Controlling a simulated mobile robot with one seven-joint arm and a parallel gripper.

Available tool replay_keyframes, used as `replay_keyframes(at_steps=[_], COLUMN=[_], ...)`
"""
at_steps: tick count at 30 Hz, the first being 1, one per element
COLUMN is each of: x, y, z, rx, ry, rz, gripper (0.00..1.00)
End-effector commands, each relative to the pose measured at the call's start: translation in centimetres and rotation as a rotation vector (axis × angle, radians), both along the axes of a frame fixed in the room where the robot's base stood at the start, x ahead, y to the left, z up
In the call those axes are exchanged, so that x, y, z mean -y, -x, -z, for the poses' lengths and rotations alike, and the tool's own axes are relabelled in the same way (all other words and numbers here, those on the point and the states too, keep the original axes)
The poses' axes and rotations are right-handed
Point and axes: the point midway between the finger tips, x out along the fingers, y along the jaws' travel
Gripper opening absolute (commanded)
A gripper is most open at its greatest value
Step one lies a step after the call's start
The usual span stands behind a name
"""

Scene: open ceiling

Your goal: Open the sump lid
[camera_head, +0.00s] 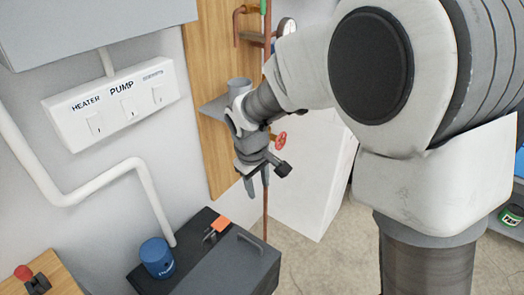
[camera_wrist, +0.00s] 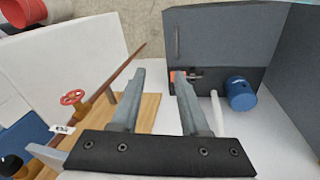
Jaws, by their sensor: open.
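The sump is a dark box (camera_head: 165,275) on the floor at the bottom of the head view. Its flat grey lid (camera_head: 225,270) appears closed and has a thin bar handle (camera_head: 248,245). In the wrist view the lid (camera_wrist: 215,40) and handle (camera_wrist: 177,42) lie beyond my fingers. My gripper (camera_head: 265,177) is open and empty, above the sump and apart from it. Its two fingers (camera_wrist: 158,75) point toward the box in the wrist view.
A blue cylinder (camera_head: 157,257) and an orange piece (camera_head: 221,225) sit on the box beside the lid. A white pipe (camera_head: 95,183) runs down to it. A copper pipe (camera_wrist: 125,63) and red valve wheel (camera_wrist: 72,97) are close to my gripper. A white cabinet (camera_head: 312,180) stands right.

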Motion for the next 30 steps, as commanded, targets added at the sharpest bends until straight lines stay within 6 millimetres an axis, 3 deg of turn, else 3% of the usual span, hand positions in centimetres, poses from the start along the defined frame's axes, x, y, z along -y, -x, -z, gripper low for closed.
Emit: replay_keyframes(at_steps=[1, 6, 12, 17, 30], x=[-1.4, -4.4, -6.1, -6.1, -5.1], y=[-0.2, -0.6, -0.6, -0.8, -2.3], z=[3.1, 8.4, 11.3, 12.8, 21.9], rx=[-0.015, -0.039, -0.051, -0.054, -0.055], ry=[0.017, 0.056, 0.076, 0.079, 0.081], rz=[-0.039, -0.136, -0.189, -0.195, -0.193], gripper=[0.45, 0.45, 0.45, 0.45, 0.45])
